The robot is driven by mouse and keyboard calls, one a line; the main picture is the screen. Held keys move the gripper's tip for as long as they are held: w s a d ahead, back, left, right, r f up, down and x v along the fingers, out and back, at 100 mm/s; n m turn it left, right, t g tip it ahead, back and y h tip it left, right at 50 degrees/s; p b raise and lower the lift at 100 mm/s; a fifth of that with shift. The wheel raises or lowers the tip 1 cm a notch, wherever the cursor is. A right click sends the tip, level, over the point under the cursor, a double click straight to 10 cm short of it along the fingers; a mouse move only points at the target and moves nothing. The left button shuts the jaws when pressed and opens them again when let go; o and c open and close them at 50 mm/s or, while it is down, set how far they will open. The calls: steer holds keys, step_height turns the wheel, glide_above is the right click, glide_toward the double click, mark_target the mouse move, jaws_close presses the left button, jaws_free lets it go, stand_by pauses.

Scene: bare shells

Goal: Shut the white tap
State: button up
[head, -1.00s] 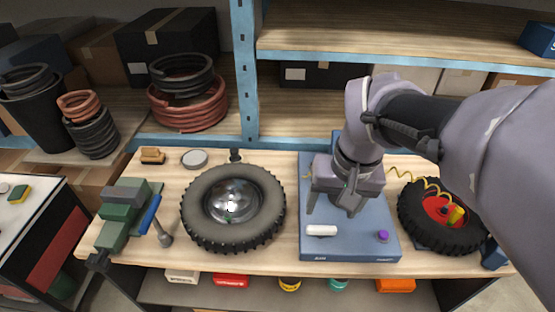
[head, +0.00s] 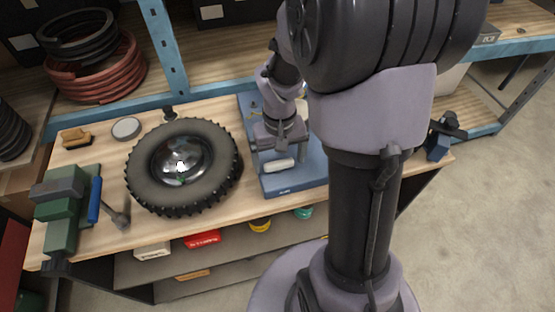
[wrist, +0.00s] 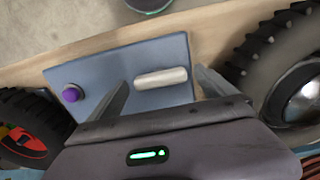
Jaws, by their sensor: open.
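The white tap (head: 277,165) is a short white bar near the front of a blue panel (head: 300,182) on the workbench. In the wrist view the tap (wrist: 160,78) lies lengthwise across the space between my two fingers. My gripper (head: 278,150) is open and pointed down at it. In the wrist view the fingers of my gripper (wrist: 161,82) stand apart with gaps on both sides of the tap. I cannot tell how far above the panel the fingertips are. My arm hides the right part of the panel in the head view.
A purple button (wrist: 72,94) is on the same panel. A big black tyre (head: 150,190) lies left of the panel. A red-hubbed wheel (wrist: 22,142) lies at the panel's other side. A green vise (head: 62,215) and a blue-handled hammer (head: 95,200) are at the bench's left end.

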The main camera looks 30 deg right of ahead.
steer(key=shift+f, duration=0.15)
steer(key=c, duration=1.4)
